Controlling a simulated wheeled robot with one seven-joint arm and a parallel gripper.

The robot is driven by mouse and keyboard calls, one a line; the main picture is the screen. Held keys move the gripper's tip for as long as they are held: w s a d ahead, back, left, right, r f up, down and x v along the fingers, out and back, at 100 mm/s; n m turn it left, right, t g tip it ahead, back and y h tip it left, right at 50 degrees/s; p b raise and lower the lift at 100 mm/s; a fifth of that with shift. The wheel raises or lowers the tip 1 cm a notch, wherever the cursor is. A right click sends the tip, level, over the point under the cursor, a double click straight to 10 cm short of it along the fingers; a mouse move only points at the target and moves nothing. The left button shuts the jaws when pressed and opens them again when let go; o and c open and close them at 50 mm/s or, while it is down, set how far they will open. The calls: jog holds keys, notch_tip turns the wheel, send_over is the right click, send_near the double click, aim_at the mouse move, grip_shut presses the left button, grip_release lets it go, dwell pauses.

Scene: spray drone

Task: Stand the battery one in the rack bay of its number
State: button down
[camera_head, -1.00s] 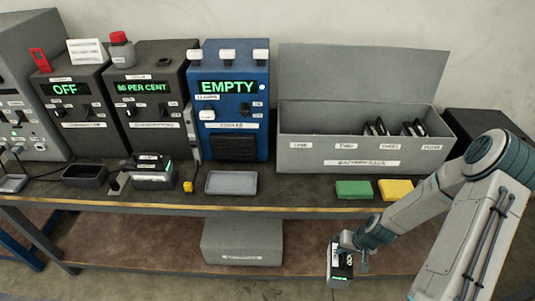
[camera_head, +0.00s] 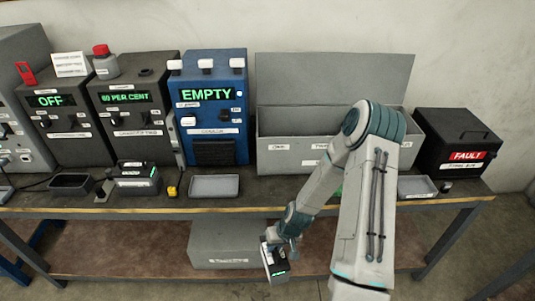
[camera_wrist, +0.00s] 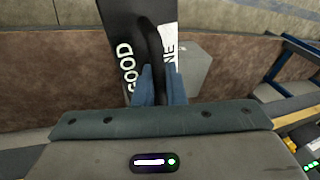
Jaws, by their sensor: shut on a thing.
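My gripper (camera_head: 279,240) is shut on a black and white battery (camera_head: 275,266), low in front of the bench edge. My arm hides much of the rack's right part, including most other bays and labels.
Another battery (camera_head: 137,176) sits on the bench left of an empty grey tray (camera_head: 214,187). A blue machine (camera_head: 210,115) reads EMPTY. A black box (camera_head: 458,140) marked FAULT stands right of the rack. A grey box (camera_head: 222,243) is under the bench.

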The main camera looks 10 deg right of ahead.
notch_tip(320, 180, up, 3)
jog(key=shift+w+r+p, duration=0.1)
jog(key=shift+r+p, duration=0.1)
jog(key=shift+p, duration=0.95)
jog(key=shift+a+f+b, duration=0.1)
jog(key=shift+f+b, duration=0.2)
jog(key=shift+f, duration=0.05)
